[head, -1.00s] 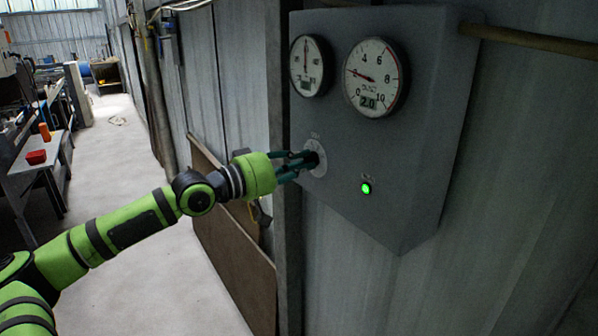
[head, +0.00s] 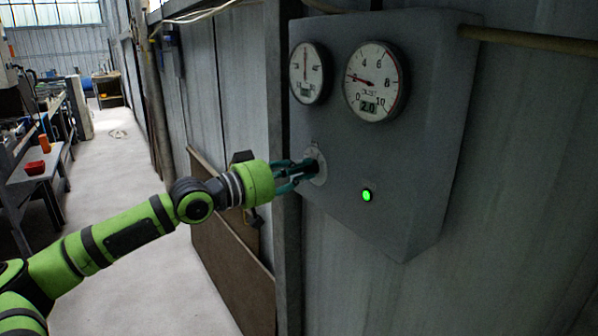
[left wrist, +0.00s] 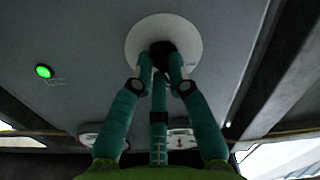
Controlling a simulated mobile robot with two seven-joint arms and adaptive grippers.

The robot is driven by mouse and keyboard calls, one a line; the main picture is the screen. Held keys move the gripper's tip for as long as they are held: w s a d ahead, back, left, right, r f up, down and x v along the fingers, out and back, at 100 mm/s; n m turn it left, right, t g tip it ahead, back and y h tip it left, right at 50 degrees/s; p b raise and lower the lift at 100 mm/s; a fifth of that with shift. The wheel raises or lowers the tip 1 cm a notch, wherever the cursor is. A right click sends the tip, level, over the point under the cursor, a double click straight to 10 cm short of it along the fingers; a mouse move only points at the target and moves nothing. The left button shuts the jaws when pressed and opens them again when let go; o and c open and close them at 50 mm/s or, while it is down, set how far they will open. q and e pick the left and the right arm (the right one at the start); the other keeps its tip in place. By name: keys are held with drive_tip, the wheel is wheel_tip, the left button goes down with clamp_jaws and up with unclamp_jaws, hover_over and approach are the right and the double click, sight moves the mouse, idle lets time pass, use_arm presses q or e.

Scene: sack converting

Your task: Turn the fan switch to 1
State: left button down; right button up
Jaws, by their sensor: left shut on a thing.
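The fan switch is a dark knob on a pale round plate (head: 320,172) on the front of a grey control box (head: 400,150). My left gripper (head: 308,167) reaches it from the left, its teal fingers closed around the knob. In the left wrist view the fingers (left wrist: 162,60) pinch the dark knob (left wrist: 160,47) in front of the pale disc (left wrist: 185,30). The fingers hide most of the knob, and I cannot read its setting. My right gripper is not in view.
Two gauges, a smaller one (head: 308,72) and a larger one (head: 372,82) reading 2.0, sit above the switch. A green light (head: 366,195) glows below right. A workbench with a red bin (head: 35,168) stands far left.

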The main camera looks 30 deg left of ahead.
use_arm(q)
drive_tip(key=c, duration=1.2)
unclamp_jaws()
drive_tip(key=shift+s+d, duration=0.1)
drive_tip(key=shift+s, duration=0.55)
drive_tip(key=shift+s+a+f, duration=0.1)
drive_tip(key=shift+s+a, duration=0.4)
drive_tip(key=shift+s, duration=0.1)
drive_tip(key=v, duration=0.9)
drive_tip(key=shift+s, duration=0.2)
drive_tip(key=shift+a, duration=0.2)
